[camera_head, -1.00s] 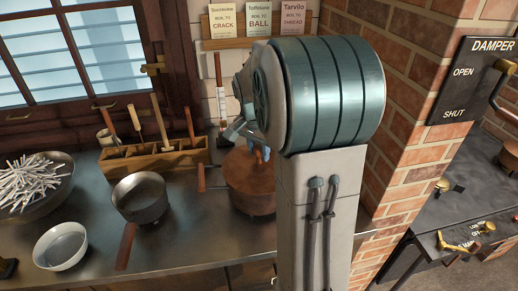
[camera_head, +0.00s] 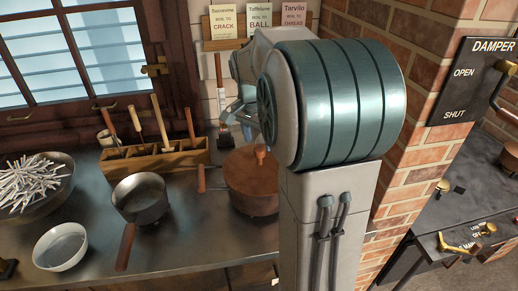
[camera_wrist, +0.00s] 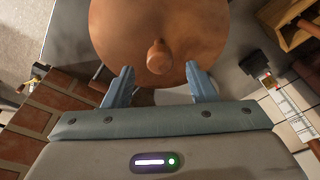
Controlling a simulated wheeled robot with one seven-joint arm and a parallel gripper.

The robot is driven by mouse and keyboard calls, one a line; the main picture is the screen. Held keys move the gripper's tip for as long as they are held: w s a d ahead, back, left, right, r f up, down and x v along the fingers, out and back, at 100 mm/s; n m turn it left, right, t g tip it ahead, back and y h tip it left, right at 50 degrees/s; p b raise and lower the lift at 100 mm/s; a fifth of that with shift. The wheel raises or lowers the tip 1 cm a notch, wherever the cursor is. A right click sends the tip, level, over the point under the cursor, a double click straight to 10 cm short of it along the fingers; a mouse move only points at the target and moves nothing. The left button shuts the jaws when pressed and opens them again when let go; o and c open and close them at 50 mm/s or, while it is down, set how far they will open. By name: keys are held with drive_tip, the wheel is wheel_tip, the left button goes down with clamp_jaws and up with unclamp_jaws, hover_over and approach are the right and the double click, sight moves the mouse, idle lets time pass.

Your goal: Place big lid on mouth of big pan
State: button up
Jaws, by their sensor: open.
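The big copper lid (camera_head: 248,168) lies on top of the big copper pan (camera_head: 252,202) on the counter, its knob (camera_head: 260,154) upward. It looks roughly level, but the far rim is partly hidden and I cannot tell how exactly it sits. The lid also fills the top of the wrist view (camera_wrist: 160,22), with its knob (camera_wrist: 157,58) between my fingers in the picture. My gripper (camera_wrist: 159,69) is open and empty, apart from the knob. In the head view my gripper (camera_head: 233,112) is above and behind the lid, partly hidden by my arm.
A small saucepan (camera_head: 140,196), a white bowl (camera_head: 62,247) and a bowl of white sticks (camera_head: 35,185) stand left on the counter. A wooden tool box (camera_head: 155,160) is behind the saucepan. A brick column (camera_head: 425,130) rises at the right.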

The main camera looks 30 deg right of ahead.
wheel_tip(320, 180, up, 7)
drive_tip(key=a, duration=0.1)
drive_tip(key=s+a+f+n+t, duration=0.1)
drive_tip(key=s+a+f+n, duration=0.4)
drive_tip(key=s, duration=0.4)
drive_tip(key=s+a+f+n+t+y, duration=0.1)
drive_tip(key=s+a+f+n, duration=0.4)
drive_tip(key=s, duration=0.5)
drive_tip(key=shift+a+n+y, duration=0.3)
drive_tip(key=shift+a+n, duration=0.8)
drive_tip(key=shift+a, duration=0.05)
drive_tip(key=shift+f, duration=0.1)
